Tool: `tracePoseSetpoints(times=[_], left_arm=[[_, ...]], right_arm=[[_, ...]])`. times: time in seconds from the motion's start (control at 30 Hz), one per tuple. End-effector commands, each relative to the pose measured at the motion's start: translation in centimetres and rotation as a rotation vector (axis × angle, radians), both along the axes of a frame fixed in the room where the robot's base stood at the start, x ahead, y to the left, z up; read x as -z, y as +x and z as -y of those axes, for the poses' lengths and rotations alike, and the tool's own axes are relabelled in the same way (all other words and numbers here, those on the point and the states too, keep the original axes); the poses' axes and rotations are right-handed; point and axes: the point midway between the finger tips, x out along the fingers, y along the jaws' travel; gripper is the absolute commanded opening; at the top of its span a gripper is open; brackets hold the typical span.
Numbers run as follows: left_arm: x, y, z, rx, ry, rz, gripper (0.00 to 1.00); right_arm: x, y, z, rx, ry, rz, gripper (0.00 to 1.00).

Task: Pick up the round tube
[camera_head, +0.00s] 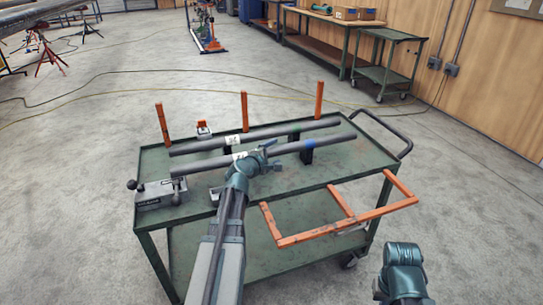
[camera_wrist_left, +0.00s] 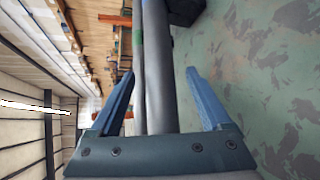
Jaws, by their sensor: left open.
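Two long dark grey round tubes lie nearly parallel across the green cart. The front tube (camera_head: 210,163) has a blue band right of my left gripper; the back tube (camera_head: 200,146) has a green mark. My left gripper (camera_head: 268,155) is at the middle of the front tube and partly hides it. In the left wrist view its jaws (camera_wrist_left: 159,76) are open, one blue finger each side of the near tube (camera_wrist_left: 160,60). Contact cannot be told. The back tube (camera_wrist_left: 138,45) shows behind it. My right arm shows at the lower right; its fingers are out of view.
The green cart (camera_head: 345,165) has orange uprights (camera_head: 244,111) along its back and an orange frame (camera_head: 340,220) jutting from its front. A metal vise-like block (camera_head: 160,194) sits at its left end. Dark supports (camera_head: 307,155) stand by the tubes. Cables cross the open floor behind.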

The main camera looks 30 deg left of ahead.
Motion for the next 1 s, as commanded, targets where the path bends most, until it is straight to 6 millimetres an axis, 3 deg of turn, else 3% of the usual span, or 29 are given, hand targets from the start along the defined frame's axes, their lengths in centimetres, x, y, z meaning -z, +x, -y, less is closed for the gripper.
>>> tracePoseSetpoints(times=[0.03, 0.13, 0.37, 0.8, 0.83, 1.0], left_arm=[[0.5, 1.2, -0.1, 0.001, 0.000, 0.000, 0.81], [0.7, 2.1, -0.2, 0.000, -0.001, 0.000, 0.81], [0.6, 2.2, -0.1, 0.000, -0.001, 0.000, 0.81], [0.6, 2.1, -0.1, 0.000, -0.001, 0.000, 0.04], [0.6, 2.1, -0.1, 0.000, -0.001, 0.000, 0.00], [0.6, 2.1, -0.1, 0.000, -0.001, 0.000, 0.00]], right_arm=[[0.5, 0.0, 0.0, 0.000, 0.000, 0.000, 0.00], [0.7, 0.0, 0.0, 0.000, 0.000, 0.000, 0.00], [0.6, 0.0, 0.0, 0.000, 0.000, 0.000, 0.00], [0.6, 0.0, 0.0, 0.000, 0.000, 0.000, 0.00], [0.6, 0.0, 0.0, 0.000, 0.000, 0.000, 0.00], [0.6, 0.0, 0.0, 0.000, 0.000, 0.000, 0.00]])
